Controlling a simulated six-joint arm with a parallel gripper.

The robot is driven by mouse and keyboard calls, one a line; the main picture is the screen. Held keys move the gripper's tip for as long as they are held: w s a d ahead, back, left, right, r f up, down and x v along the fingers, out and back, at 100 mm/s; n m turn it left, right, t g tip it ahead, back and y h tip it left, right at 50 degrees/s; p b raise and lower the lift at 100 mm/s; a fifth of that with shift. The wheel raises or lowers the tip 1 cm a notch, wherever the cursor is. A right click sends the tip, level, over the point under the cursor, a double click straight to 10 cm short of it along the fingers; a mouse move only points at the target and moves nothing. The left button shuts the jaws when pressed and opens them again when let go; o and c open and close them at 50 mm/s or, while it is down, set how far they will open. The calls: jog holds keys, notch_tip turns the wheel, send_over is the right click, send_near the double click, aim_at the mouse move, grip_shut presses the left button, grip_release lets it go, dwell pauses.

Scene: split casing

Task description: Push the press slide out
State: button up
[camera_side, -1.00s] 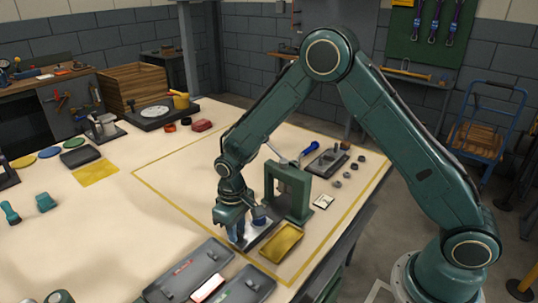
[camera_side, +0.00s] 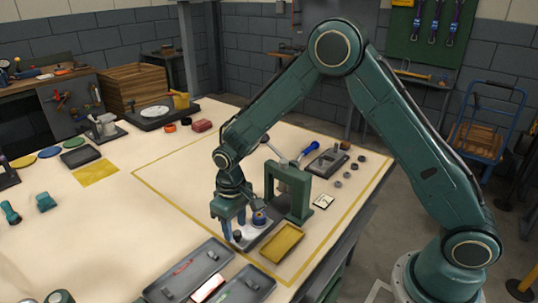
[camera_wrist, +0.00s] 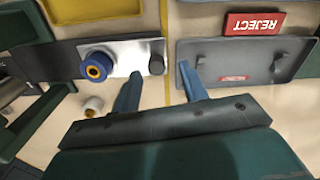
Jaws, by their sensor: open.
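The green press (camera_side: 290,188) stands near the table's front edge, its lever raised at the back. The press slide (camera_side: 262,231) extends from the press toward the front left; its bright plate also shows in the wrist view (camera_wrist: 125,52). On it sit a blue ring-shaped part with a yellowish centre (camera_wrist: 97,66) and, at the outer end, a dark knob (camera_wrist: 156,65). My gripper (camera_wrist: 160,88) is open and empty, its blue fingers apart near the knob's end of the slide. In the side view my gripper (camera_side: 240,222) hangs over that end. Contact cannot be told.
A yellow tray (camera_side: 282,243) lies beside the slide. Grey trays (camera_side: 190,268) and a red REJECT label (camera_wrist: 253,22) lie beyond its outer end. A small pale cylinder (camera_wrist: 93,103) lies near the slide.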

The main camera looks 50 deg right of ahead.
notch_tip(320, 180, up, 12)
jog(key=shift+f, duration=0.15)
dwell(0.3)
dwell(0.4)
jog(key=s+d+r+t, duration=0.3)
jog(key=s+d+r, duration=0.3)
jog(key=s+r, duration=0.65)
jog(key=s+d+m+t, duration=0.1)
jog(key=s+d, duration=0.1)
jog(key=s, duration=0.5)
jog(key=s+d+r+t, duration=0.1)
jog(key=s, duration=0.6)
jog(key=shift+s+d+r+m+t, duration=0.3)
jog(key=shift+s+d+m, duration=0.1)
